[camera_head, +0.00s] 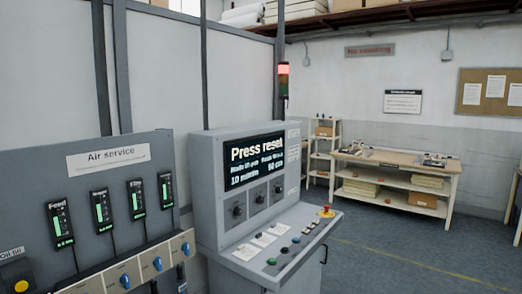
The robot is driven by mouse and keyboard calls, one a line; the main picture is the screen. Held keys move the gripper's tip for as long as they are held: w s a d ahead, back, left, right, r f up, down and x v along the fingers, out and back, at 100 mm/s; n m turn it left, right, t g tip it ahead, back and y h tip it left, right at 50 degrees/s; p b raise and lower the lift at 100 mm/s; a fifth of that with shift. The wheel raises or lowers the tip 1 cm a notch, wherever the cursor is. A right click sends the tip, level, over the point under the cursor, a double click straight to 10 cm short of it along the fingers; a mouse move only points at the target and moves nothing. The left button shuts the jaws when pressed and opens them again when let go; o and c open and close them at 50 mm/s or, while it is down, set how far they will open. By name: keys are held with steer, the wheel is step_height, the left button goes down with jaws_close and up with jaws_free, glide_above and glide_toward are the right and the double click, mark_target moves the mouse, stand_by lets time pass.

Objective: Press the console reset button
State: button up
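The grey console (208,190) stands in the middle of the head view. Its dark screen (255,160) reads "Press reset" above smaller figures. Its sloping desk carries a row of small buttons, including a green button (271,261), a dark button (284,250) and a blue button (296,240). A red mushroom button (326,211) on a yellow base sits at the desk's far right corner. The button labels are too small to read, so I cannot tell which is reset. My gripper is not in view.
An "Air service" panel (107,158) with several lit gauges and blue knobs stands left of the console. A signal tower (283,83) glows red behind it. A workbench (395,173) stands at the back right. The floor (385,255) right of the console is clear.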

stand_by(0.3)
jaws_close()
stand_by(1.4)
